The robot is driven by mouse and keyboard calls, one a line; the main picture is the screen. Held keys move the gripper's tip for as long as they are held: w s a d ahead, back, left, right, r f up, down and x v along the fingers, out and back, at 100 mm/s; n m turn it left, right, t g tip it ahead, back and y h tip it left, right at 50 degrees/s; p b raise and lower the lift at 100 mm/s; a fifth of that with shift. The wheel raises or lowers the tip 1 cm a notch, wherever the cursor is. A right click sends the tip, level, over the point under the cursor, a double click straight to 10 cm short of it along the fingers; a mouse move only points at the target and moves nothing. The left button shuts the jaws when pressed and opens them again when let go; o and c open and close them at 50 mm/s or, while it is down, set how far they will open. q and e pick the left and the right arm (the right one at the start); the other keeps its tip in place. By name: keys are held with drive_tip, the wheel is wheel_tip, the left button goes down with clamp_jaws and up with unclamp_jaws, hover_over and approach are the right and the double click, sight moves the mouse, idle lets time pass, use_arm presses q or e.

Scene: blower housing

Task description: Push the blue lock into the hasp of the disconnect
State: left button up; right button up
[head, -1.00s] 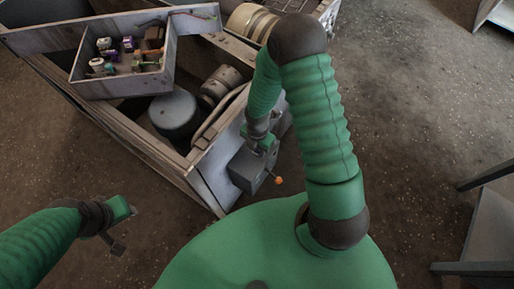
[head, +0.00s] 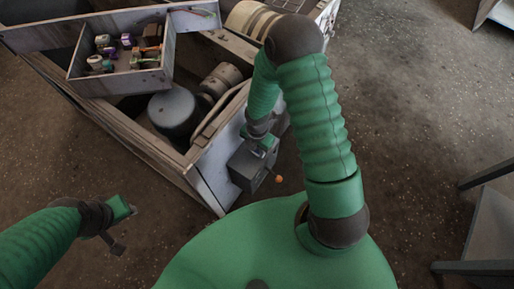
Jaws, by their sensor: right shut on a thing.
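The disconnect is a grey box (head: 247,168) on the outer side wall of the blower housing, with an orange-tipped handle (head: 278,179) at its right. My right gripper (head: 262,148) is at the top of this box, beneath my green arm. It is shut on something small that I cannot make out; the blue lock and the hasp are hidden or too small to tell. My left gripper (head: 124,228) hangs over bare floor at the lower left, apart from everything. Its jaws look spread and empty.
The blower housing (head: 212,183) is an open grey frame with a round motor (head: 173,113) inside. A tray (head: 122,84) of several small coloured items sits on its top edge. A grey stand (head: 478,268) is at the lower right. The floor between is clear.

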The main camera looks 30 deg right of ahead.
drive_tip(key=shift+f, duration=0.3)
drive_tip(key=o, duration=1.1)
drive_tip(key=shift+o, duration=0.2)
drive_tip(key=shift+r, duration=0.1)
wheel_tip(320, 180, up, 17)
drive_tip(key=p, duration=0.5)
drive_tip(key=shift+f+p, duration=0.2)
drive_tip(key=shift+p, duration=0.15)
